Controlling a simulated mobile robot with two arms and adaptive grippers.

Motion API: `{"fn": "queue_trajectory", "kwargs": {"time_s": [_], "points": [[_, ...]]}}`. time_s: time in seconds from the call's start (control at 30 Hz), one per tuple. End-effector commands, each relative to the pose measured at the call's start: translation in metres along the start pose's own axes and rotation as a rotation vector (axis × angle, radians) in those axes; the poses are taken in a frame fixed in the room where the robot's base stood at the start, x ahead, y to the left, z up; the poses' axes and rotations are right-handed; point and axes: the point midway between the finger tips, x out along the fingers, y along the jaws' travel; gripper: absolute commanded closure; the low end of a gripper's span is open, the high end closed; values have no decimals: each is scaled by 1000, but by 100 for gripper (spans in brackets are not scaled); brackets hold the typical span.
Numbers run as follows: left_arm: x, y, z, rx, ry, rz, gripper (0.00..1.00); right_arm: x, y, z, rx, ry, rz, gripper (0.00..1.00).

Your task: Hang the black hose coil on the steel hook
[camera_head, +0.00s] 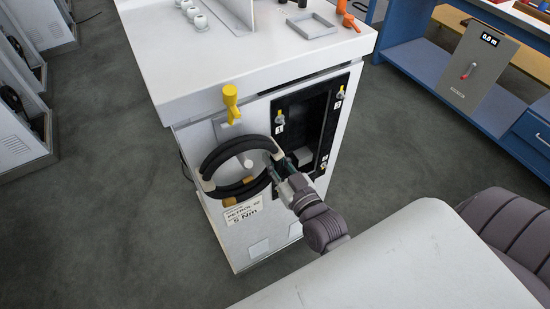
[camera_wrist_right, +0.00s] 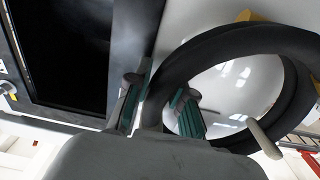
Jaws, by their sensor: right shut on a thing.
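The black hose coil (camera_head: 238,142), a ring with tan bands, is upright against the front of the white cabinet. My right gripper (camera_head: 277,165) is shut on the right side of the coil. In the right wrist view the coil (camera_wrist_right: 192,62) passes between the two teal-padded fingers (camera_wrist_right: 160,104). A small pale rounded thing, possibly the end of the steel hook (camera_head: 246,161), shows inside the ring. I cannot tell whether the coil rests on it or hangs only from my gripper. My left gripper is not in view.
The white dispenser cabinet (camera_head: 185,72) has a yellow nozzle-like part (camera_head: 231,98) above the coil and a dark open recess (camera_head: 307,125) to its right. A label (camera_head: 243,211) is below the coil. A blue bench (camera_head: 415,82) stands at the right. Grey floor (camera_head: 115,215) is clear at the left.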

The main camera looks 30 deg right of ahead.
Motion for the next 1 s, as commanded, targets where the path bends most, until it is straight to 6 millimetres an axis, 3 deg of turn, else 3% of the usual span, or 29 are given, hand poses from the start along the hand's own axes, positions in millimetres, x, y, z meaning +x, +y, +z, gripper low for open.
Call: {"fn": "queue_trajectory", "kwargs": {"time_s": [0.3, 0.33, 0.5, 0.83, 1.0], "points": [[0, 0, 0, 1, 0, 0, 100, 0, 0, -3, 3, 7, 0, 100], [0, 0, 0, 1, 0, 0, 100, 0, 0, -3, 3, 6, 0, 73], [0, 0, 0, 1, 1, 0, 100, 0, 0, -2, 1, 4, 0, 49], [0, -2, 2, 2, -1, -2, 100, -4, 0, 2, -2, -5, 0, 49], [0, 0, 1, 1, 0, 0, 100, -26, 0, 2, -1, -6, 0, 49]]}}
